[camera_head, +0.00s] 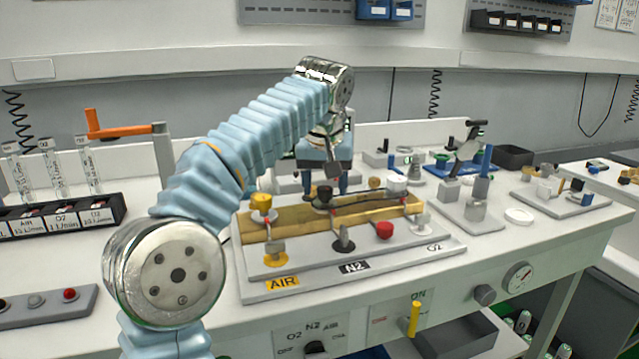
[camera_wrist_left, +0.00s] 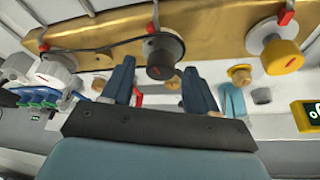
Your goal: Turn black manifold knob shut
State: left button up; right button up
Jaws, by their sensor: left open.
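The black manifold knob (camera_head: 325,193) sits mid-way along the brass manifold block (camera_head: 290,224), between a yellow knob (camera_head: 261,203) and a white knob (camera_head: 397,184). In the left wrist view the black knob (camera_wrist_left: 165,57) faces the camera with a short red mark on it. My left gripper (camera_head: 327,186) is at the back of the manifold. In the left wrist view its two blue fingers (camera_wrist_left: 160,80) are open and empty, with the black knob just beyond the gap between their tips. I cannot tell whether a finger touches it.
Flowmeter tubes (camera_head: 50,165) and an orange lever (camera_head: 120,129) are at the left. Small fittings on a grey plate (camera_head: 560,203) are at the right.

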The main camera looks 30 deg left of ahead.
pick_arm(q)
jog(key=shift+c, duration=0.2)
jog(key=c, duration=1)
jog(key=shift+m+h, duration=0.6)
jog(key=shift+m, duration=0.8)
jog(key=o, duration=1)
jog(key=shift+o, duration=0.2)
